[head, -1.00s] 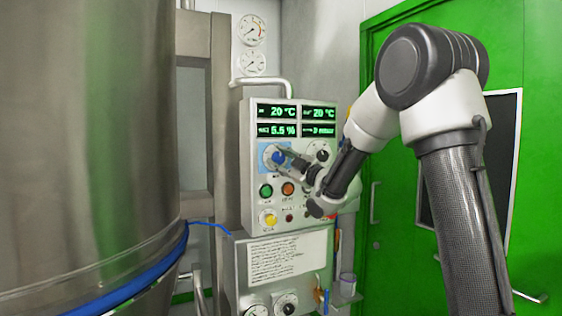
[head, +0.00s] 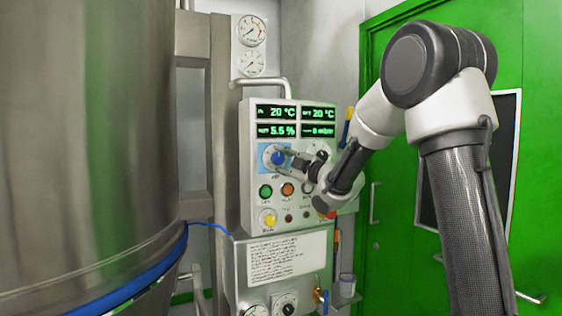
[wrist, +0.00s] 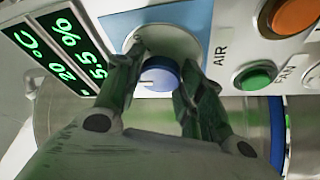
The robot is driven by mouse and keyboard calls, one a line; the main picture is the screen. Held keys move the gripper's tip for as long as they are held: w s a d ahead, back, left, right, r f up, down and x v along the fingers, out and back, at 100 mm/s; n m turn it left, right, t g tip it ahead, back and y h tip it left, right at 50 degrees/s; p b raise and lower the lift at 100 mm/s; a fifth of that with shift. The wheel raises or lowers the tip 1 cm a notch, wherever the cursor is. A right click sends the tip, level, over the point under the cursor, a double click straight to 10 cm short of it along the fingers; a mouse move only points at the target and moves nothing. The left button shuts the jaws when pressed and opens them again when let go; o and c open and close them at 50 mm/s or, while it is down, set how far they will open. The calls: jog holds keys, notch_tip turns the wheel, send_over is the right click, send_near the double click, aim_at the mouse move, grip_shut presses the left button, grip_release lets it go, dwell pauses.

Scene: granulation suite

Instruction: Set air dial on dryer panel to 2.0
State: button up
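The air dial is a blue knob (head: 278,158) on a pale round scale with a blue backing plate, at the left of the dryer panel (head: 246,190). In the wrist view the knob (wrist: 161,74) sits between my fingers, beside the label AIR. A white mark shows near its edge, but the scale numbers cannot be read. My gripper (head: 290,158) comes in from the right, and its fingers (wrist: 164,62) are spread, one on each side of the knob. I cannot tell whether either finger touches it. Part of the scale is hidden.
Green displays (head: 277,112) above read 20 °C and 5.5 %. A black-pointer dial (head: 321,152) is close behind my gripper. A steel vessel (head: 90,140) stands left.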

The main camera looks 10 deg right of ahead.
jog(key=o, duration=0.4)
jog(key=shift+c, duration=0.2)
jog(key=v, duration=1.2)
